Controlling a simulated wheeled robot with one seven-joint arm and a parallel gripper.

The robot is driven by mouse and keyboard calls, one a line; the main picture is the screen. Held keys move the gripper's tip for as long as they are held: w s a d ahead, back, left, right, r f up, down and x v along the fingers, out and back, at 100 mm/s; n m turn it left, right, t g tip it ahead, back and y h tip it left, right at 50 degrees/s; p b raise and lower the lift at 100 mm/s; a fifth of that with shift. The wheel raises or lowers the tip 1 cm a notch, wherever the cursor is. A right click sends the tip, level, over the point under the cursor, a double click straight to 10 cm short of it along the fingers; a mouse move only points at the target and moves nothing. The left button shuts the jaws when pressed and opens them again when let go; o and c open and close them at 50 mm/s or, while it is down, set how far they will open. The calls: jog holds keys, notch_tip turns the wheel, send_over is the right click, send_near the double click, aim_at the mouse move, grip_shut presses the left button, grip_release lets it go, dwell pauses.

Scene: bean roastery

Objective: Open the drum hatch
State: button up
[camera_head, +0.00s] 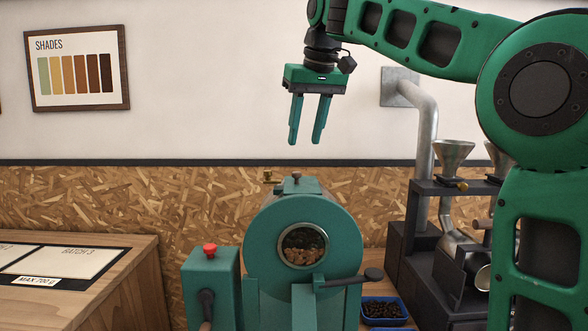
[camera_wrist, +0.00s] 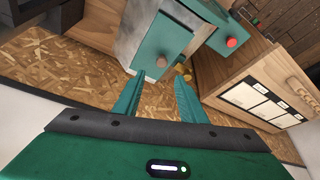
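The green roaster drum (camera_head: 262,225) stands on the table, its round front facing me. A round window (camera_head: 303,247) in it shows brown beans inside. A bar with a dark knob (camera_head: 373,274) crosses the lower right of the front. On top, a flat green lid with a small brown knob (camera_head: 296,177) lies down; the knob also shows in the wrist view (camera_wrist: 161,61). Which part is the hatch is not marked. My gripper (camera_head: 304,142) is high above the drum, fingers pointing down, apart and empty. It touches nothing.
A green control box (camera_head: 209,285) with a red button (camera_head: 210,249) stands left of the drum. A blue tray (camera_head: 384,310) of dark beans and a dark rack with metal funnels (camera_head: 454,150) are at right. A wooden cabinet (camera_head: 90,295) is at left.

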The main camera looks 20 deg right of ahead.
send_near(301, 179)
jog(key=a+f, duration=0.1)
jog(key=f, duration=0.2)
jog(key=a+f, duration=0.1)
jog(key=shift+s+a+f, duration=0.2)
jog(key=shift+s+a, duration=0.15)
